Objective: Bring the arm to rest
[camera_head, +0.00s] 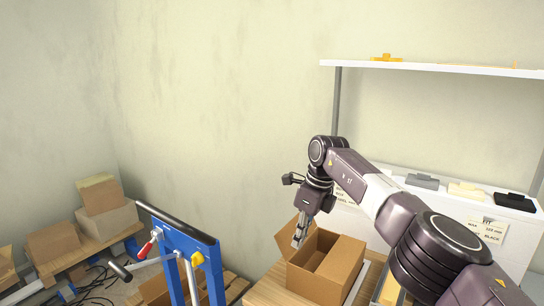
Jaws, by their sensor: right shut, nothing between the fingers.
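My right arm comes in from the lower right and bends down over an open cardboard box. My right gripper (298,238) points downward at the left part of the box (325,270). It is shut with nothing between its fingers. Whether it touches the box or hangs just in front of it, I cannot tell. The box stands upright on a wooden surface (265,292) with its top flaps open. My left gripper is not in view.
A blue frame (190,240) with a black padded bar stands to the left. Several cardboard boxes (104,198) lie on a pallet at the far left. Behind the arm is a white shelf (430,69) and a bench with grey, cream and black parts (515,201). Cables lie on the floor.

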